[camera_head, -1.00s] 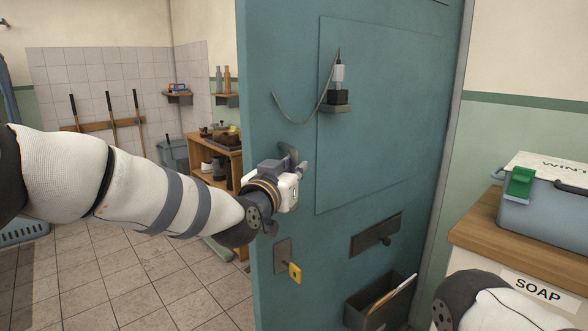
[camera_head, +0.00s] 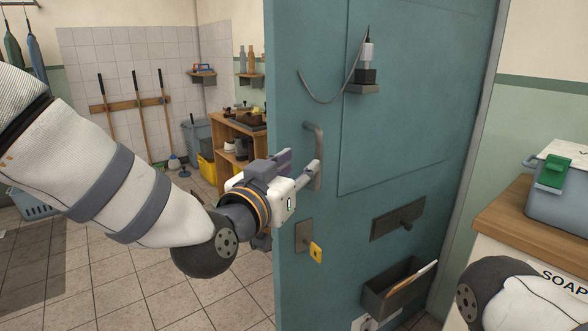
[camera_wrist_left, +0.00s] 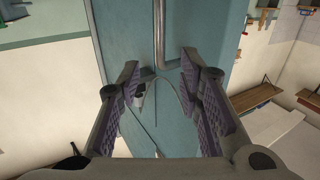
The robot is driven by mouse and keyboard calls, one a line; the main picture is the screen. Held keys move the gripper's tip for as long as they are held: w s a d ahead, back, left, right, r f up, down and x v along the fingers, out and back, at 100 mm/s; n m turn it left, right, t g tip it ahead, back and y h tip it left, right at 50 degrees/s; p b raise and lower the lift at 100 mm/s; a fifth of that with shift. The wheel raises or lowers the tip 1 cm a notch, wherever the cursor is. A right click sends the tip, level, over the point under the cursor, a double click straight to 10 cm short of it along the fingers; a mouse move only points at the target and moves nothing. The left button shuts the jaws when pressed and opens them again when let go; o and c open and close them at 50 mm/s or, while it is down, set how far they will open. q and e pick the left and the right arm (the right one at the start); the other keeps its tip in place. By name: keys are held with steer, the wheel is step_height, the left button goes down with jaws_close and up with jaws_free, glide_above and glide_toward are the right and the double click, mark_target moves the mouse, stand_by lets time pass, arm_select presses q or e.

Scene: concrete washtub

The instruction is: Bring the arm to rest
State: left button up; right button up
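My left gripper (camera_head: 299,163) is in front of the teal door (camera_head: 400,90), near its grey vertical handle (camera_head: 318,145). In the left wrist view, my left gripper (camera_wrist_left: 160,65) has its two padded fingers spread wide with nothing held between them. The bent end of the handle (camera_wrist_left: 161,35) shows just beyond the fingertips, seemingly apart from them. My left arm reaches in from the left, bent at the wrist. Part of my right arm shows at the lower right, but its gripper is out of view.
The door carries a yellow-tagged key (camera_head: 316,253), a dark latch (camera_head: 398,220), a small shelf with a cable (camera_head: 362,88) and an open bin (camera_head: 395,285). A counter with a blue-grey box (camera_head: 560,205) stands right. Tiled floor lies open at left.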

arm_select(q)
steer(key=s+a+f+n+g+y, duration=0.1)
steer(key=s+a+f+g, duration=0.3)
steer(key=f, duration=0.6)
steer(key=s+a+f+n+g+y, duration=0.1)
steer(key=s+a+f+y, duration=0.15)
steer(key=s+f, duration=0.55)
steer(key=s+a+f+n+g+y, duration=0.1)
steer(key=s+a+f+g, duration=0.25)
steer(key=f, duration=0.85)
steer(key=s+a+f+n+g+y+p, duration=0.15)
steer(key=s+a+f+g, duration=0.4)
steer(key=s, duration=0.75)
steer(key=s+a+f+g, duration=0.1)
steer(key=s+a, duration=0.2)
steer(key=s, duration=0.4)
steer(key=s+a+f+n+g+y, duration=0.1)
steer(key=s+a+f+g, duration=0.1)
steer(key=s, duration=0.5)
steer(key=s+a+f+g+y, duration=0.1)
steer(key=s+a+f, duration=0.1)
steer(key=s+a, duration=0.2)
steer(key=s, duration=0.3)
steer(key=shift+s+a+n, duration=0.3)
steer(key=shift+a+n, duration=0.05)
steer(key=shift+a, duration=0.05)
arm_select(e)
steer(key=shift+w+r+t, duration=0.5)
steer(key=shift+w+r, duration=0.65)
steer(key=shift+w, duration=0.05)
